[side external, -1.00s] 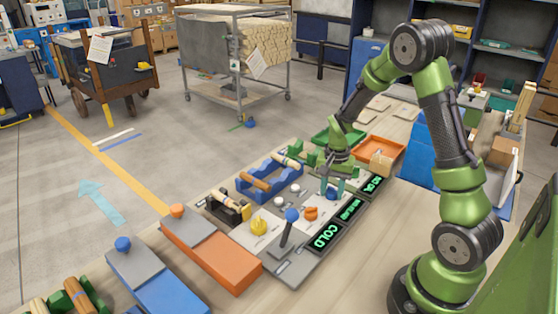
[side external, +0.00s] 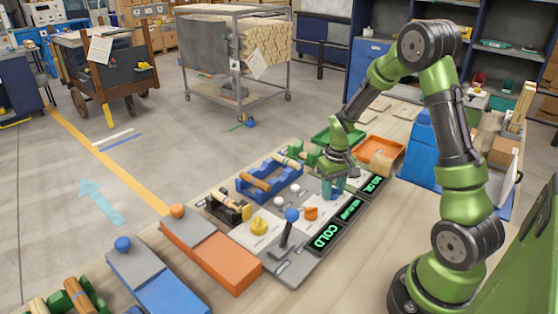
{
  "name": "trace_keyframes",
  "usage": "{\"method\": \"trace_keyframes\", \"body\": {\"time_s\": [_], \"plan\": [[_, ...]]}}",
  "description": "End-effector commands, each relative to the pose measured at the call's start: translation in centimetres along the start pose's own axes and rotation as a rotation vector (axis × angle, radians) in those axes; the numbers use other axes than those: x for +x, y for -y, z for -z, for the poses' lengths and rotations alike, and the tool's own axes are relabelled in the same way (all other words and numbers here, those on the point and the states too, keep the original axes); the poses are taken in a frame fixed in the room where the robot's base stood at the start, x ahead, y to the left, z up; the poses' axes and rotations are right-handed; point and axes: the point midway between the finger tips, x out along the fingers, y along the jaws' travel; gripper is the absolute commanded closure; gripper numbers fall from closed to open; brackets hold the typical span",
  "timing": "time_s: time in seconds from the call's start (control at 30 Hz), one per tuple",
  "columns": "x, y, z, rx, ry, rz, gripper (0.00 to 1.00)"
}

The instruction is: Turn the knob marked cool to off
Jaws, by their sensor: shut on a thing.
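My gripper (side external: 333,190) points down over the far right part of the grey control panel (side external: 291,270) and is shut. The blue knob that stood at this spot is now hidden behind the fingers, and the grip appears to be on it. Its marking and pointing direction cannot be read. On the same panel are a yellow knob (side external: 259,227), an orange knob (side external: 311,213) and a lever with a blue ball (side external: 292,214). A green-lit display reading COLD (side external: 326,237) is at the near end, with other lit displays in a row beyond it.
The blue-ball lever stands up close to the gripper's near side. A blue rack (side external: 250,194) with wooden handles lies left, and an orange tray (side external: 378,150) and green tray (side external: 340,136) lie behind. Bare wooden bench (side external: 385,235) is free to the right of the displays.

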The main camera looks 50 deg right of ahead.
Motion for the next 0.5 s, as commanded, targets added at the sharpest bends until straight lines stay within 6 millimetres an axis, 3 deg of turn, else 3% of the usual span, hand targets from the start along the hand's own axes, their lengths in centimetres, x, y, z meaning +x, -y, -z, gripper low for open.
{"method": "trace_keyframes", "body": {"time_s": [0.5], "plan": [[-0.08,-0.1,-0.17,-0.068,0.005,0.0,0.93]]}}
